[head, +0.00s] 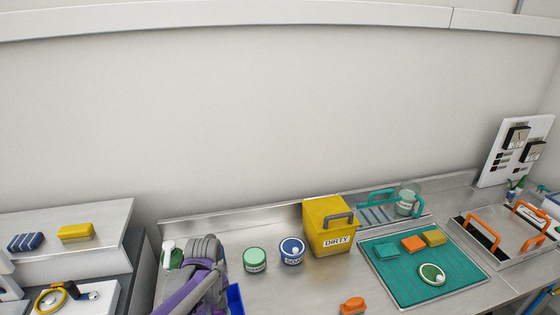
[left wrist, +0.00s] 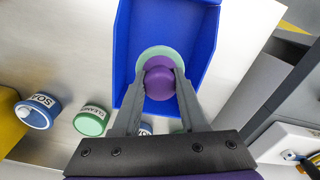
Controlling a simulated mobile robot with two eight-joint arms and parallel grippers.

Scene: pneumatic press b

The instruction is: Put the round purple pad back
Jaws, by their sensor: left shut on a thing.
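The round purple pad (left wrist: 160,82) shows in the left wrist view, with a rounded purple grip and a pale green rim. My left gripper (left wrist: 161,71) is shut on its grip. The pad is over the blue bin (left wrist: 125,40); I cannot tell whether it touches the bin floor. In the head view my left arm covers the pad and most of the blue bin (head: 236,299). My right gripper is not in view.
A cleaner jar (head: 255,259), a soap jar (head: 292,250) and a yellow DIRTY bin (head: 329,228) stand right of my left arm. A teal mat (head: 395,283) holds sponges and a round green pad (head: 431,274). An orange sponge (head: 352,306) lies near the front.

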